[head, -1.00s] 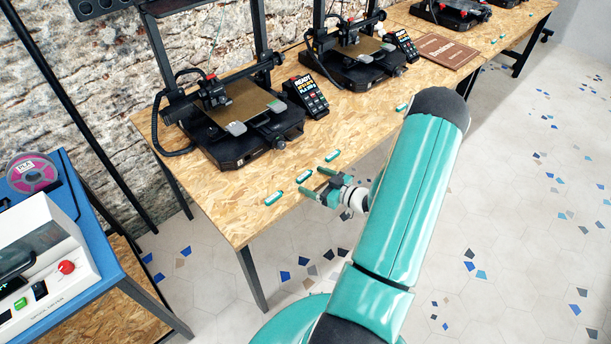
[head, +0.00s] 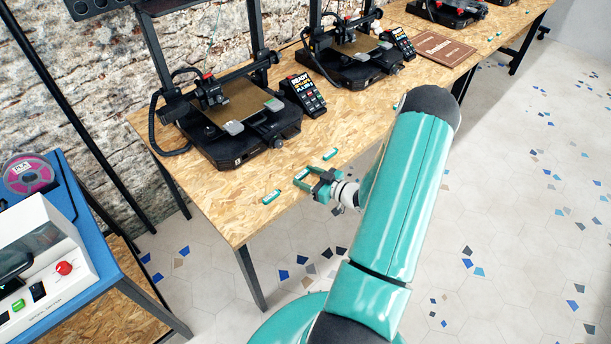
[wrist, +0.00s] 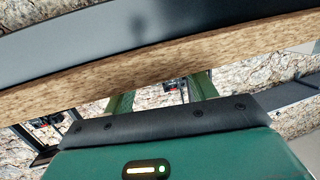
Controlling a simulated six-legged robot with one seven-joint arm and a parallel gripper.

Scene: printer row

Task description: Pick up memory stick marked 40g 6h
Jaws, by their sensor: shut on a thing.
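Three small teal-and-white memory sticks lie near the front edge of the chipboard table (head: 235,215) in the head view. They are a left stick (head: 271,197), a middle stick (head: 301,174) and a far stick (head: 330,154). Their markings are too small to read. My gripper (head: 307,180) is at the table's edge, its fingers shut on the middle stick, which they partly cover. The left and far sticks are apart from it. In the wrist view the green fingers (wrist: 163,95) reach under the table's edge band in the picture, and no stick can be made out.
A black printer (head: 235,125) with a keypad (head: 303,94) stands behind the sticks, and another printer (head: 350,60) is farther along. A brown board (head: 445,48) lies beyond. A blue bench (head: 85,225) with a white machine (head: 45,255) stands at left. Tiled floor lies in front.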

